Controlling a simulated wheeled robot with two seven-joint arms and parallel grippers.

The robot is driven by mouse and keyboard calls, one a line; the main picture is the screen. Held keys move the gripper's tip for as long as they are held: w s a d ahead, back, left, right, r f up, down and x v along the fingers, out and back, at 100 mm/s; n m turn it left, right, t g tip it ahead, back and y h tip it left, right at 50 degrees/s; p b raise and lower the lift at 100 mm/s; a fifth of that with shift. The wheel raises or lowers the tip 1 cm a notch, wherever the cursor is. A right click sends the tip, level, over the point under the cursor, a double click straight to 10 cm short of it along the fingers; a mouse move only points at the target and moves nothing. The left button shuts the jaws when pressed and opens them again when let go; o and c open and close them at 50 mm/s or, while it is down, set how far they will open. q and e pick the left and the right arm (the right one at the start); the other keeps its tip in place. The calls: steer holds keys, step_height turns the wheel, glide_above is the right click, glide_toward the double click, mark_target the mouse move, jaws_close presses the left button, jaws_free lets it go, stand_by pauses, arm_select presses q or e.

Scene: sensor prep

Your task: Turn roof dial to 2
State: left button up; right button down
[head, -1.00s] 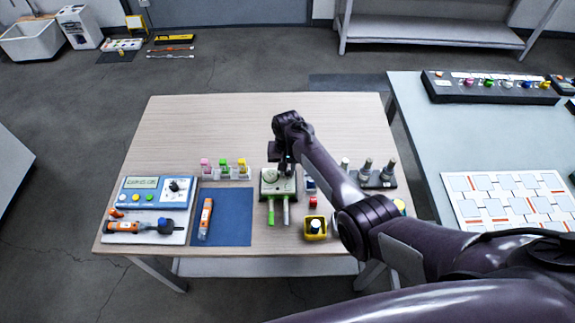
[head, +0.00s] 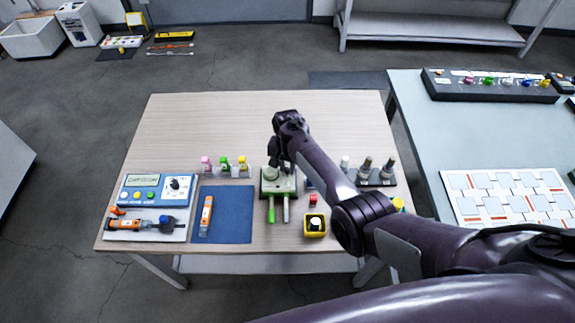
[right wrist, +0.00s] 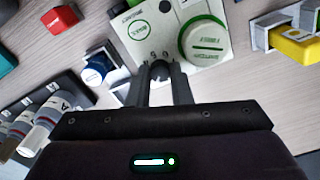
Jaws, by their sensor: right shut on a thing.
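The device (head: 284,187) with a pale top and green edges stands near the middle of the wooden table, a green and a grey rod at its front. My right gripper (head: 279,167) reaches down onto its top from behind. In the right wrist view, the fingers (right wrist: 160,76) are shut on a small dark dial (right wrist: 160,69) on the pale top (right wrist: 163,30). Printed characters show beside the dial, but the fingers hide part of it and I cannot read its setting. A round green-ringed cap (right wrist: 205,40) sits close by. My left gripper is out of view.
Coloured vials (head: 225,165) stand left of the device. A blue mat (head: 232,215) and blue meter (head: 150,190) lie further left. A yellow cup (head: 315,226) and grey-topped bottles (head: 365,166) are at right. The back of the table (head: 205,120) is clear.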

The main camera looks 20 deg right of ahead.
mark_target(288, 169)
steer(key=c, duration=1.6)
jaws_free()
steer(key=shift+o, duration=0.2)
steer(key=shift+r, duration=0.1)
step_height(288, 169, up, 8)
steer(key=shift+f, duration=0.2)
steer(key=shift+f, duration=0.1)
